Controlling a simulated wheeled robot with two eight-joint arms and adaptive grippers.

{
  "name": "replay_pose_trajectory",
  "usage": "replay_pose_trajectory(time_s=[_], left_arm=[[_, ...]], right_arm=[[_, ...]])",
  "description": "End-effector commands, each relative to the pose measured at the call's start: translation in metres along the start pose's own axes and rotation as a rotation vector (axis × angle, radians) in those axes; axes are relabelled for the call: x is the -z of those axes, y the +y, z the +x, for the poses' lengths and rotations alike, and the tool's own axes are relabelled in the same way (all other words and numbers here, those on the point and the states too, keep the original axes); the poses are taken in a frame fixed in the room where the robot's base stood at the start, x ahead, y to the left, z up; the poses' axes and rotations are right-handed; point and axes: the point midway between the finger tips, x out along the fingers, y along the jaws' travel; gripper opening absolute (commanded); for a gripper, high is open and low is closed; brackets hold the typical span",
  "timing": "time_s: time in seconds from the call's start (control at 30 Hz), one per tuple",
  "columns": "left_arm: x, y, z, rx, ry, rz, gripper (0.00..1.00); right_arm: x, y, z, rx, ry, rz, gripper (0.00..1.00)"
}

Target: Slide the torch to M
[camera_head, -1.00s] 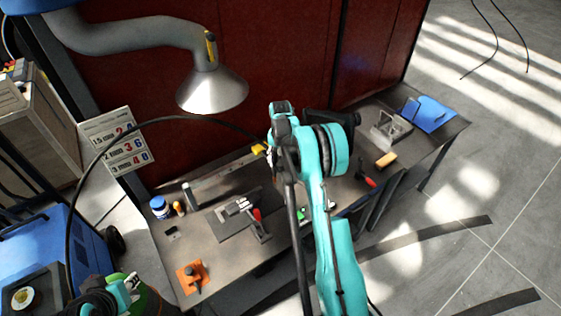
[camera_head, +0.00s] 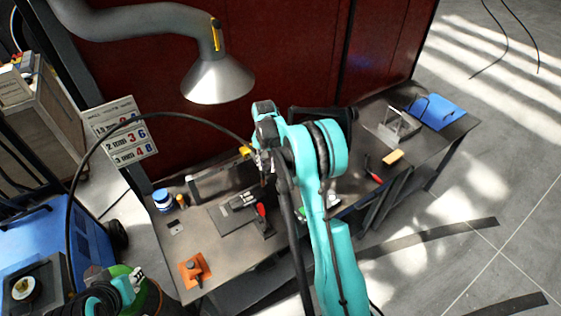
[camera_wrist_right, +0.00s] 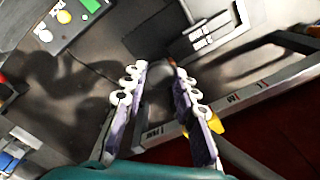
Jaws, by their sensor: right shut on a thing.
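My right gripper (camera_wrist_right: 160,72) is shut on the torch, which is largely hidden between the fingers and by the wrist. A yellow part (camera_head: 246,151), seemingly of the torch, shows where the black hose ends beside my right wrist; it also shows behind a finger in the right wrist view (camera_wrist_right: 217,126). The grey rail (camera_wrist_right: 270,83) along the bench's back carries a PARK mark (camera_wrist_right: 155,133), seen between the fingers, and an M mark (camera_wrist_right: 232,97) just right of them. My left arm shows at the lower left of the head view; its fingers cannot be made out.
The bench (camera_head: 225,262) holds an orange block (camera_head: 194,270), a blue-capped jar (camera_head: 162,199), a dark plate with a red-handled clamp (camera_head: 262,212) and a blue sheet (camera_head: 437,111). A lamp-like hood (camera_head: 218,80) hangs above. The red panel (camera_head: 290,50) stands behind.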

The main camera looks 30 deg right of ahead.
Motion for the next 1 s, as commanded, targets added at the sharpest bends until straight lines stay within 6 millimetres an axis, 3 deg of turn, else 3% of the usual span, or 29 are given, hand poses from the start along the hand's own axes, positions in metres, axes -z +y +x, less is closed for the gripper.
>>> replay_pose_trajectory(time_s=[0.2, 0.4, 0.87, 0.9, 0.97, 1.0], left_arm=[[-0.009, 0.000, 0.013, 0.000, 0.000, 0.000, 0.32], [-0.013, 0.000, 0.018, 0.000, 0.000, 0.000, 0.32], [-0.013, 0.000, 0.018, 0.000, 0.000, 0.000, 0.32], [-0.013, 0.000, 0.018, 0.000, 0.000, 0.000, 0.32], [-0.013, 0.000, 0.018, 0.000, 0.000, 0.000, 0.32], [-0.013, 0.000, 0.018, 0.000, 0.000, 0.000, 0.32]], right_arm=[[-0.037, -0.036, 0.002, 0.000, -0.001, -0.004, 0.00], [-0.055, -0.055, 0.001, -0.001, -0.001, -0.003, 0.00], [-0.061, -0.060, 0.000, -0.001, -0.001, 0.001, 0.00], [-0.061, -0.060, 0.000, 0.000, -0.001, 0.000, 0.33], [-0.060, -0.060, 0.000, 0.000, -0.001, 0.000, 0.49], [-0.060, -0.060, 0.000, 0.000, -0.001, 0.000, 0.49]])
